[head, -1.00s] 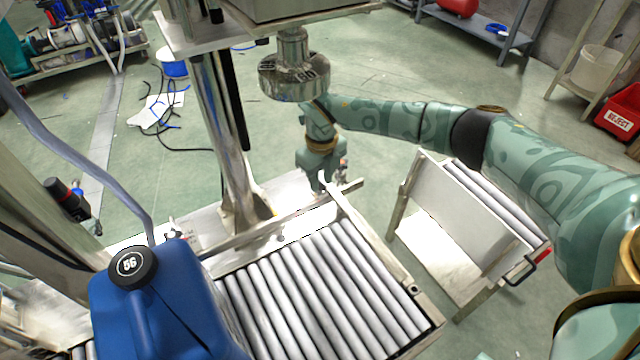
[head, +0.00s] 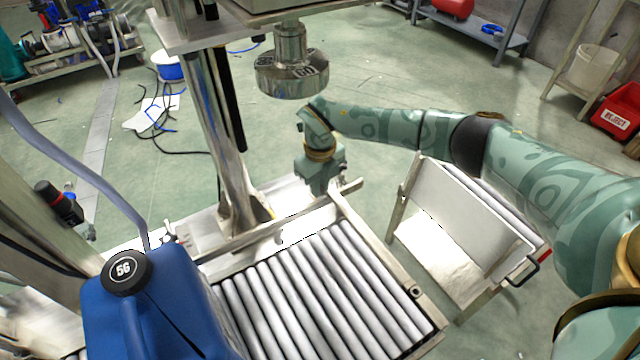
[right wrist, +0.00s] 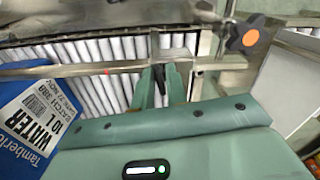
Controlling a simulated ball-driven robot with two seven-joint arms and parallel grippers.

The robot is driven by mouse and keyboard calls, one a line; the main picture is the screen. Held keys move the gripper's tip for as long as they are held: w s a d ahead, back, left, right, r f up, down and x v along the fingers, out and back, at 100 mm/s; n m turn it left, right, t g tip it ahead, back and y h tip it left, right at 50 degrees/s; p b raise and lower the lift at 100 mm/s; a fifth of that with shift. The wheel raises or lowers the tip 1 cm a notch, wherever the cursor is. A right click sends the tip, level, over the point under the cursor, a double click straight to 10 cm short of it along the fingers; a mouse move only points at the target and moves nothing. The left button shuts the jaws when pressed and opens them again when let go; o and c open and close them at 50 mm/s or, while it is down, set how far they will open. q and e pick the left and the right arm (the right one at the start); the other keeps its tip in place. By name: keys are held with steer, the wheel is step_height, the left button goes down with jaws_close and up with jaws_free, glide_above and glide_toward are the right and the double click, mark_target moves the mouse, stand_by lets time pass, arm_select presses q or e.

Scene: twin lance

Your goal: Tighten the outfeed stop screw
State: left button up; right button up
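A black star knob with an orange centre (right wrist: 248,38), which looks like the stop screw, stands at the conveyor's end rail in the right wrist view. It is hidden behind my right gripper in the head view. My right gripper (head: 322,180) is low over the far end of the roller conveyor (head: 415,291). In the right wrist view its fingers (right wrist: 160,86) stand a little apart, left of the knob and clear of it. A narrow dark piece shows between the fingertips; I cannot tell whether they touch it. My left gripper is not in view.
A blue water jug (head: 165,305) stands on the left of the rollers, left of the gripper in the wrist view. A metal head (head: 292,75) hangs above on a post (head: 222,140). A separate roller stand (head: 465,225) is at right, past a gap.

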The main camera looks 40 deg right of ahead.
steer(key=shift+s+f, duration=0.1)
jaws_close()
steer(key=m+p, duration=0.1)
steer(key=m, duration=0.1)
steer(key=shift+r+m+p, duration=0.3)
steer(key=shift+p, duration=0.1)
steer(key=shift+f+m, duration=0.1)
steer(key=shift+m, duration=0.4)
steer(key=shift+f+m+p, duration=0.1)
steer(key=shift+m+p, duration=0.2)
steer(key=shift+p, duration=0.05)
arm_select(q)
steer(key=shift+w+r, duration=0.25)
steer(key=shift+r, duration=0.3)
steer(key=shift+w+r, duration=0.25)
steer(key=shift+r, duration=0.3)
arm_select(e)
steer(key=shift+f, duration=0.15)
